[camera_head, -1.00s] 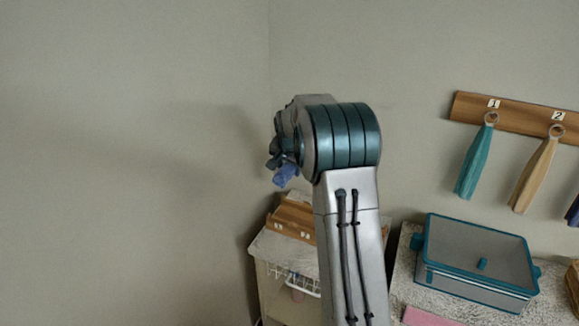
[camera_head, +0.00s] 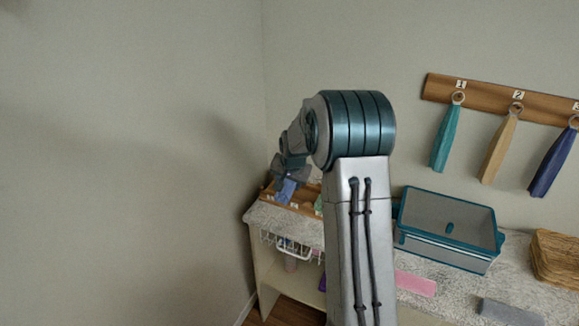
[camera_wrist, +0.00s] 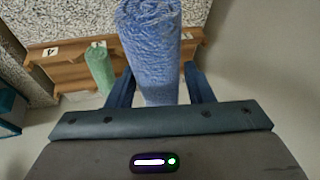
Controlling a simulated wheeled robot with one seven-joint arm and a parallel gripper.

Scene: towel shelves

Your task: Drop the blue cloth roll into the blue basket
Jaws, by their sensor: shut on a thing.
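The blue cloth roll (camera_wrist: 150,45) is between the two fingers of my gripper (camera_wrist: 160,88) in the wrist view. The gripper is shut on it, and the roll's far end points away from the palm. In the head view my gripper (camera_head: 291,172) is partly hidden by my own arm. The blue roll (camera_head: 287,191) shows just below it, in front of the wooden rack. The blue basket (camera_head: 447,257), a teal-blue open bin, stands on the speckled counter to the right of my arm, apart from the gripper. A teal edge shows at the left of the wrist view.
A numbered wooden rack (camera_head: 307,205) stands at the counter's left end. A green roll (camera_wrist: 100,68) is by it. A pink cloth (camera_head: 415,284), a grey cloth (camera_head: 510,312) and a wicker basket (camera_head: 555,258) lie right. Towels hang from a wall rail (camera_head: 540,103).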

